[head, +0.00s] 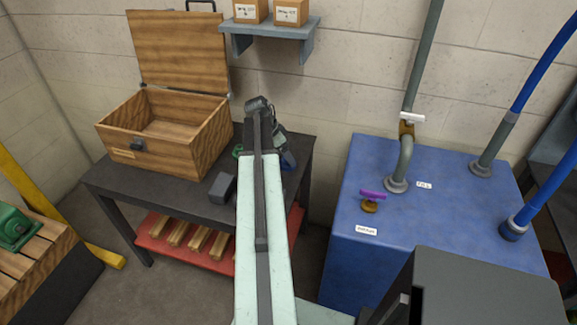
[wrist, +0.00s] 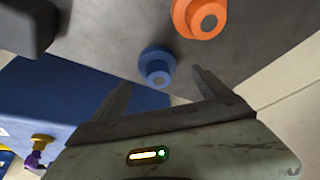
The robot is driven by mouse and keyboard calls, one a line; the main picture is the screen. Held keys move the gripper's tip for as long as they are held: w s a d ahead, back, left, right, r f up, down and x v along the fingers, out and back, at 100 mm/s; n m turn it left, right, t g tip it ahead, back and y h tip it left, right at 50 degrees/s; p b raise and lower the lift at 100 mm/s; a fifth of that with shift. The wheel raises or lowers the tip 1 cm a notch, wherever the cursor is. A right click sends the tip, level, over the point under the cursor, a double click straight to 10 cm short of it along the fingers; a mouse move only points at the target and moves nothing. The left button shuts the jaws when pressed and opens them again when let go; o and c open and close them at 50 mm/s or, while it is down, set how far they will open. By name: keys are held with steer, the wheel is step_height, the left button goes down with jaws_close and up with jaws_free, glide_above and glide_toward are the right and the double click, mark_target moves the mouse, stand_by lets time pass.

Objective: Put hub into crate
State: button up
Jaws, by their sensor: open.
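The crate (head: 170,142) is an open wooden box with its lid raised, at the left end of the dark table (head: 130,187) in the head view. In the wrist view a blue round flanged part (wrist: 157,67) lies on the table between the lines of my fingers. An orange round flanged part (wrist: 199,14) lies farther off. I cannot tell which is the hub. A bit of blue (head: 288,160) shows beside my arm in the head view. My gripper (wrist: 161,78) is open and empty near the blue part; my arm mostly hides it in the head view.
A dark grey block (head: 222,188) is at the table's front edge, left of my arm. A green part (head: 238,151) peeks out behind my arm. A blue tank (head: 430,215) with pipes and a purple-handled valve (head: 372,197) stands to the right. A wall shelf (head: 270,30) holds small boxes.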

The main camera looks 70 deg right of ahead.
steer(key=b+x, duration=0.2)
steer(key=x, duration=0.2)
steer(key=shift+a+f+b, duration=0.1)
steer(key=shift+f+b, duration=0.05)
steer(key=shift+b, duration=0.25)
steer(key=shift+r, duration=0.2)
jaws_close()
step_height(320, 180, up, 10)
steer(key=p, duration=1)
steer(key=shift+r+p, duration=0.15)
steer(key=shift+p, duration=0.2)
